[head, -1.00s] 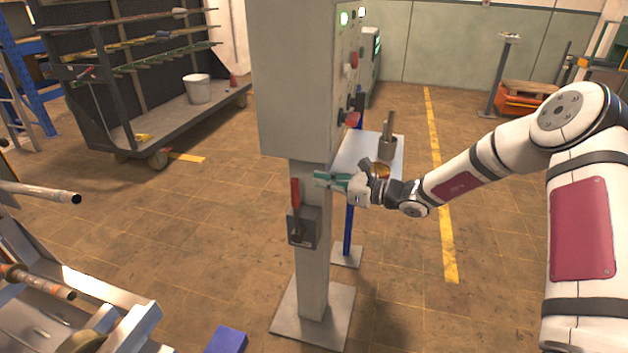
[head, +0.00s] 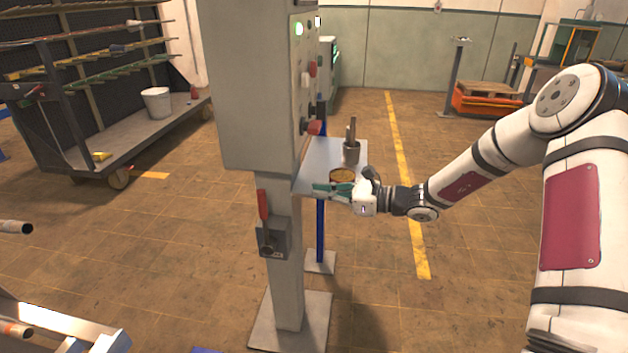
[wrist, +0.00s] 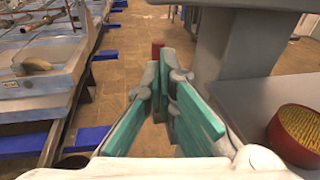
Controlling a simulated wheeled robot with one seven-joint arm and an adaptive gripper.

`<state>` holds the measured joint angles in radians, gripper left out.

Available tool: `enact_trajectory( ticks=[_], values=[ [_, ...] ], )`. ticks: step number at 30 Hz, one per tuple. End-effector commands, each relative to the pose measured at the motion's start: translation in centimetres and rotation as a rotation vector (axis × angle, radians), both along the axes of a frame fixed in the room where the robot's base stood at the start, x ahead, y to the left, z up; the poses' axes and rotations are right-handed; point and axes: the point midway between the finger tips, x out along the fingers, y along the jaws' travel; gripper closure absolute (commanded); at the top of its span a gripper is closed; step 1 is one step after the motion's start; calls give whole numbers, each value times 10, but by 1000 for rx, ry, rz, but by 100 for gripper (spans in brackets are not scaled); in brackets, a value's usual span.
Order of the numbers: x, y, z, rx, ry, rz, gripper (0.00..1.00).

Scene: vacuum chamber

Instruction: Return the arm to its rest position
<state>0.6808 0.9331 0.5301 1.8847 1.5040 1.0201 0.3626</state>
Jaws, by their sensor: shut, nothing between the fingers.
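My arm (head: 462,187) reaches in from the right in the head view, bent at the elbow. My gripper (head: 322,190), with green finger pads, is shut and empty. It is at the front edge of the small grey shelf table (head: 318,155), to the right of the control pillar (head: 285,270). In the wrist view my gripper (wrist: 164,95) points ahead past the pillar (wrist: 222,50), with a red handle partly showing beyond the fingertips.
The grey control cabinet (head: 250,90) stands close to my gripper, with a red-handled lever switch (head: 264,205) on its post. A round container (wrist: 297,135) and a metal cup (head: 351,152) stand on the shelf table.

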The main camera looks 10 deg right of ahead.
Motion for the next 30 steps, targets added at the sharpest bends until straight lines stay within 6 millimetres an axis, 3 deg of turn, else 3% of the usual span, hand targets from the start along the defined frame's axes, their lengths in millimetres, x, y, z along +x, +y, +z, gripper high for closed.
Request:
enact_trajectory(
  ticks=[5,9,15,22,30],
  values=[
    [-27,20,21,-128,-70,115,100],
    [-70,40,45,-316,-173,281,100],
    [-136,51,75,-584,-323,515,100],
    [-208,45,106,-874,-494,757,100],
    [-286,18,142,-1193,-684,1001,100]
  ],
)
